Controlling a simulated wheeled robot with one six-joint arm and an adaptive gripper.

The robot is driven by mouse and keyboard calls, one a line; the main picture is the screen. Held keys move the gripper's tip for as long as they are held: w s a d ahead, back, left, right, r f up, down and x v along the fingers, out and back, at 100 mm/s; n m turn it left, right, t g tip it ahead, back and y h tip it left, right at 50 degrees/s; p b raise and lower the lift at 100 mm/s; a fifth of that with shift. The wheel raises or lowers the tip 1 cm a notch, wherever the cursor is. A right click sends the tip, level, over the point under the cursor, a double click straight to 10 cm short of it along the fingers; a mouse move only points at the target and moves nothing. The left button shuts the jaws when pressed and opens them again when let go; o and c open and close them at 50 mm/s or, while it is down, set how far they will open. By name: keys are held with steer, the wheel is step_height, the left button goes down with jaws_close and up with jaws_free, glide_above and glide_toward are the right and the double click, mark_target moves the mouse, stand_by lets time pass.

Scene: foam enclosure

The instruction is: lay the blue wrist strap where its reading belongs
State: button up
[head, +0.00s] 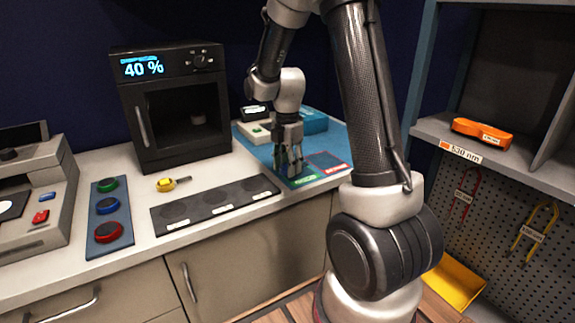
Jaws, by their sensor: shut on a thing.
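My gripper (291,160) points down over the front of a blue mat (262,152), close to its green field (302,181). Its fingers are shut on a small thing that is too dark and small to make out. No blue wrist strap can be told apart from the mat. A red-edged field (327,161) with a red label lies to the right of the green one. A pale device with a green part (251,132) stands at the mat's back left. A small dark display (254,111) is behind it, its reading illegible.
A black cabinet (175,62) reading 40 % stands left. In front lie a yellow item (167,185) and a black strip (213,204) with round spots. A blue panel (126,228) bears green, blue and red knobs. A shelf (432,122) with an orange case (481,133) stands right.

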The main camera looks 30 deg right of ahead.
steer(key=shift+f, duration=0.2)
steer(key=o, duration=0.9)
steer(key=shift+r, duration=0.1)
steer(key=s+r+m, duration=0.3)
steer(key=s+r, duration=0.1)
steer(key=r, duration=1.2)
steer(key=s+m+t, duration=0.1)
steer(key=s+m, duration=0.5)
steer(key=s+a+r+m+t, duration=0.1)
steer(key=s+m+t, duration=0.1)
steer(key=s+m, duration=0.3)
steer(key=s+a+r+m+t, duration=0.1)
steer(key=s+m, duration=0.5)
steer(key=s, duration=0.2)
steer(key=shift+s+a+r+m, duration=0.15)
steer(key=shift+s+r+m, duration=0.1)
steer(key=shift+m, duration=0.05)
